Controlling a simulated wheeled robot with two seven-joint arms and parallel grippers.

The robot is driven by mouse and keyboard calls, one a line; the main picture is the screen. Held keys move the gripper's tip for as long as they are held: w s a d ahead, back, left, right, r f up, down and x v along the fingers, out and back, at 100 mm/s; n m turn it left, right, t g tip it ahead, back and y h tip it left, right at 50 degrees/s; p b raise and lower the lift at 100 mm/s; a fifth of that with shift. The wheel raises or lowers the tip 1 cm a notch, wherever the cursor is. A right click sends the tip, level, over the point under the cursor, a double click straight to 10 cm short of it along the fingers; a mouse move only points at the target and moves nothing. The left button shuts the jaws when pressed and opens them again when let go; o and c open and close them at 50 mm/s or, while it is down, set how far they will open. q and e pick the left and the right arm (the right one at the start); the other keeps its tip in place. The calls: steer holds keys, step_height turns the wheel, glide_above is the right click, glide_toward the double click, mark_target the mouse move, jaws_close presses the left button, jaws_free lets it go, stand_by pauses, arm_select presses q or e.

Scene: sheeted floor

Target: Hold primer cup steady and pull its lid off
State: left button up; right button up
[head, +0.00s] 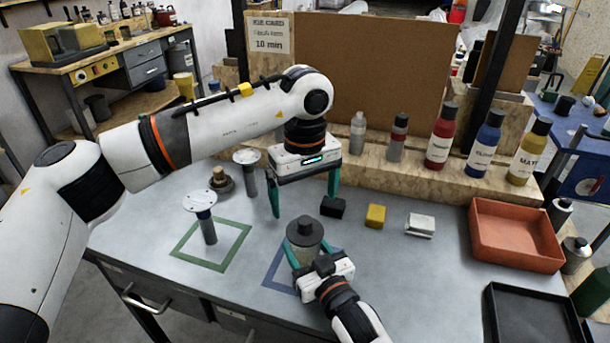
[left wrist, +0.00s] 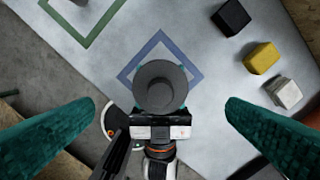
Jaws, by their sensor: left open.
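The primer cup (head: 304,256) stands within the blue square outline, with a dark grey round lid (head: 305,230) and raised knob on top. In the left wrist view the lid (left wrist: 160,88) is seen from above, hiding the cup body. My right gripper (head: 306,256) comes from the front, its teal fingers closed around the cup's sides. My left gripper (head: 304,202) is open and empty above and behind the cup, pointing down. In the left wrist view its fingers spread wide on either side of the lid, apart from it.
Black (head: 333,207), yellow (head: 375,216) and white (head: 420,225) blocks lie right of the cup. An orange tray (head: 516,234) and black tray (head: 535,316) are farther right. Spindle stands (head: 207,224) are left, one in a green square. Bottles (head: 441,136) line the back ledge.

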mark_target(305, 219)
arm_select(q)
step_height(305, 219, down, 7)
stand_by(0.3)
steer(key=shift+c, duration=0.6)
steer(key=c, duration=1.1)
steer(key=shift+r, duration=0.25)
steer(key=shift+r, duration=0.9)
steer(key=shift+r, duration=0.1)
steer(key=shift+r, duration=1.95)
arm_select(e)
steer(key=o, duration=1.4)
